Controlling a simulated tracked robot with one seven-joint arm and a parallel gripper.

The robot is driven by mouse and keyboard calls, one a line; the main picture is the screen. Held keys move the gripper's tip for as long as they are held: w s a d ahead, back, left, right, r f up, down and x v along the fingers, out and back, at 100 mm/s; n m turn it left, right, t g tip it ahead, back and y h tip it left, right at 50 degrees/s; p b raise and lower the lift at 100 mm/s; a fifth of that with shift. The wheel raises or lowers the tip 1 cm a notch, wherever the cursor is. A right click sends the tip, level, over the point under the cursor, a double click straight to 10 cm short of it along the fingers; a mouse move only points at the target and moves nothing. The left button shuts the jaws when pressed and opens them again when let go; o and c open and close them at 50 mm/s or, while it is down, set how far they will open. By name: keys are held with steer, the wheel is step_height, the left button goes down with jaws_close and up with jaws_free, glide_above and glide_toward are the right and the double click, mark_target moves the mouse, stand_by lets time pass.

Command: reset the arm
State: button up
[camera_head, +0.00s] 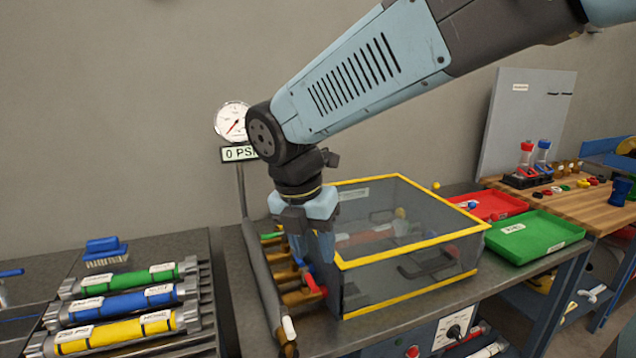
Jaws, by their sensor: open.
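My arm reaches in from the upper right and bends down at the wrist. My gripper (308,262) points down at the left side of the clear yellow-edged box (408,262), near brass fittings (284,274) with red, blue and green handles. The gripper is open. Its fingertips overlap the fittings in the view, and I cannot tell whether they touch. The gauge (232,121) stands behind my wrist, and its display (237,154) reads 0 PSI, partly hidden by my arm.
Green, blue and yellow cylinders (122,305) lie in a rack at the left, with a blue brush (103,251) behind. Red (490,205) and green (535,237) trays sit right of the box. A wooden bench (585,203) holds small parts. Free room is above the cylinders.

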steer(key=s+d+r+m+t+y, duration=0.1)
steer(key=s+d+r+m+t, duration=0.1)
steer(key=d+m, duration=1)
steer(key=s+d+r+m+t, duration=0.2)
steer(key=d+m, duration=1.1)
steer(key=m, duration=0.6)
steer(key=shift+s+d+m+y, duration=0.2)
steer(key=shift+m+y, duration=0.2)
